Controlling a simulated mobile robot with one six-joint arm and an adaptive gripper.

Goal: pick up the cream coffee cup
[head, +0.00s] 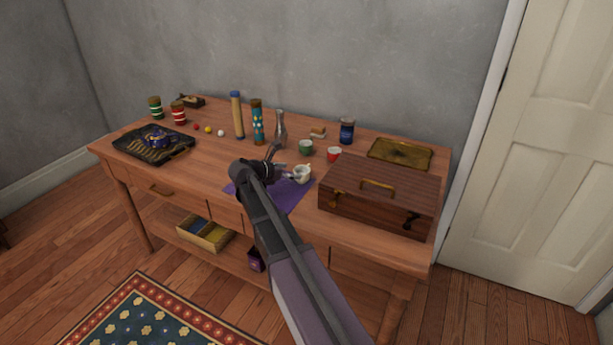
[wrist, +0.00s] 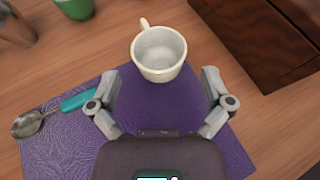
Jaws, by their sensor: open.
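The cream coffee cup (wrist: 158,52) stands upright on the purple mat (wrist: 190,125) near its far edge, with its handle pointing away in the wrist view. In the head view the cup (head: 302,174) sits on the table just right of my gripper (head: 281,165), which partly hides the mat (head: 290,198). In the wrist view my gripper (wrist: 160,95) is open and empty, its two fingers apart. The cup is ahead of the fingertips, centred between them and not held.
A wooden case (head: 380,200) stands close right of the cup. A green cup (head: 306,147) and a red cup (head: 334,154) are behind it. A spoon with a teal handle (wrist: 76,101) lies left on the mat. A metal bottle (head: 280,128) stands behind my gripper.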

